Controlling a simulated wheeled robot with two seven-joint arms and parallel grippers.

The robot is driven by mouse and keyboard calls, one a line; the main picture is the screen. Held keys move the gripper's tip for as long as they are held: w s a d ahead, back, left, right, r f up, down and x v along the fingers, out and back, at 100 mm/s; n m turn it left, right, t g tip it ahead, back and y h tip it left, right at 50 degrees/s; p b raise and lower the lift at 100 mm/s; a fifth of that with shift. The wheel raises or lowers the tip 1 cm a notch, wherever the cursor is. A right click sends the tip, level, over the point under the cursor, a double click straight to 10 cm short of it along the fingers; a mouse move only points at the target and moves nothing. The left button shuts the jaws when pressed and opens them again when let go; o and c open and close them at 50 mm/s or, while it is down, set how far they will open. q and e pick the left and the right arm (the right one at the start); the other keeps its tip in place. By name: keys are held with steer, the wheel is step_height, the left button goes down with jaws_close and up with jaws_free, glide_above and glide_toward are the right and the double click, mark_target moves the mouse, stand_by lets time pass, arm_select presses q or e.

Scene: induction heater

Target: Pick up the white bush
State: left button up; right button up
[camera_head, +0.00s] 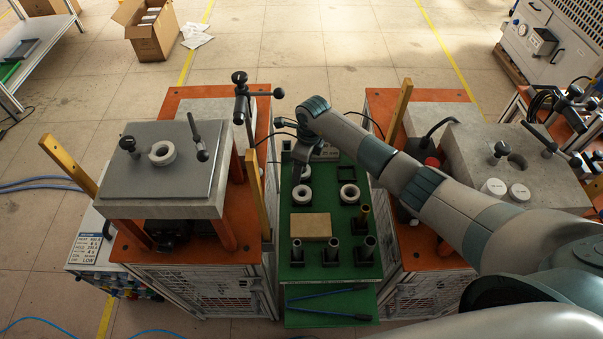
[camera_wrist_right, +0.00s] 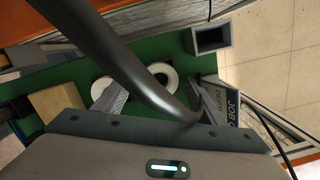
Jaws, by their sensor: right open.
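Several white ring-shaped bushes are in view. My right gripper (camera_head: 302,160) is above the far part of this bench, pointing down. In the right wrist view its fingers (camera_wrist_right: 158,102) are apart, with one white bush (camera_wrist_right: 165,74) beyond the gap and another (camera_wrist_right: 99,87) partly hidden by the left finger. I see nothing held. My left gripper is not in view.
A grey heater block (camera_head: 130,185) with another white ring (camera_head: 162,154) stands left of the bench. A second block (camera_head: 535,165) bears white cylinders (camera_head: 494,188) at right. A tan block (camera_head: 311,227) and upright metal tubes (camera_head: 333,249) stand nearer on the bench.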

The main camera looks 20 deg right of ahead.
stand_by(0.3)
steer(key=c, duration=1.3)
steer(key=shift+o, duration=0.2)
steer(key=shift+r, duration=0.15)
